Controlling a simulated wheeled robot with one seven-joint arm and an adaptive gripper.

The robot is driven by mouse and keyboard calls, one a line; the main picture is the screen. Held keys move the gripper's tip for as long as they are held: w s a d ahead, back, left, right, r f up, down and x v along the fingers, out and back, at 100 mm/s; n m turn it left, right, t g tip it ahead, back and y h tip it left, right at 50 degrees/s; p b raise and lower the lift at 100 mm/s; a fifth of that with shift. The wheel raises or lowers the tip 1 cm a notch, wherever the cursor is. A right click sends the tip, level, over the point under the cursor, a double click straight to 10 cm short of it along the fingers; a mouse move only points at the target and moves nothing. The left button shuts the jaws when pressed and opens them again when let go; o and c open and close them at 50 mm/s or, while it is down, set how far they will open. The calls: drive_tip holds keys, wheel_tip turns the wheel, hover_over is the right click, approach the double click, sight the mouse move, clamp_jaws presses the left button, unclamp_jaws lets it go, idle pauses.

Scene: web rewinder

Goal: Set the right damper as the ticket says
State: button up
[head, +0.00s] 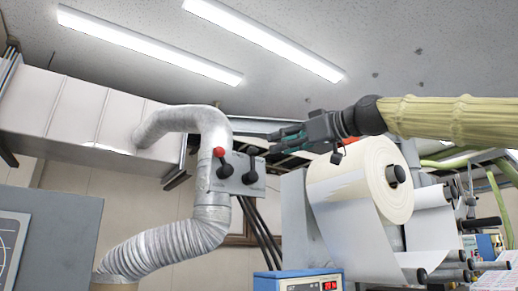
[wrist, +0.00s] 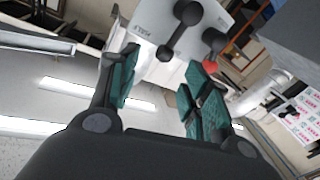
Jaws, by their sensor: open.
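A grey damper plate (head: 238,175) is mounted on the silver duct. It carries a lever with a red knob (head: 218,152) on the left and a lever with a black knob (head: 252,151) on the right, both pointing roughly up. My gripper (head: 283,136) is open and empty, right of the plate and a little above the black knob, apart from it. In the wrist view the plate (wrist: 215,22), the black lever (wrist: 179,32) and the red knob (wrist: 210,66) lie beyond my teal-padded fingers (wrist: 162,68). The plate's small lettering is unreadable. I cannot identify a ticket.
A large paper roll (head: 350,180) on a rewinder stands below my arm. A blue box with a red display (head: 298,282) sits at the bottom. Dark cables hang below the plate. A sheet with red marks (wrist: 303,118) shows in the wrist view.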

sight(257, 150)
drive_tip(key=p+x, duration=0.1)
drive_tip(key=x, duration=0.1)
drive_tip(key=p+x, duration=0.1)
drive_tip(key=x, duration=0.2)
drive_tip(key=s+p+x, duration=0.1)
drive_tip(key=x, duration=0.2)
drive_tip(key=shift+a+r, duration=0.15)
drive_tip(key=shift+a, duration=0.35)
drive_tip(key=shift+w+a, duration=0.15)
drive_tip(key=shift+w, duration=0.15)
drive_tip(key=shift+w+d+p, duration=0.3)
drive_tip(key=shift+w, duration=0.05)
drive_tip(key=shift+s+a, duration=0.1)
drive_tip(key=shift+a, duration=0.35)
drive_tip(key=shift+c, duration=1)
drive_tip(key=shift+d, duration=0.2)
clamp_jaws()
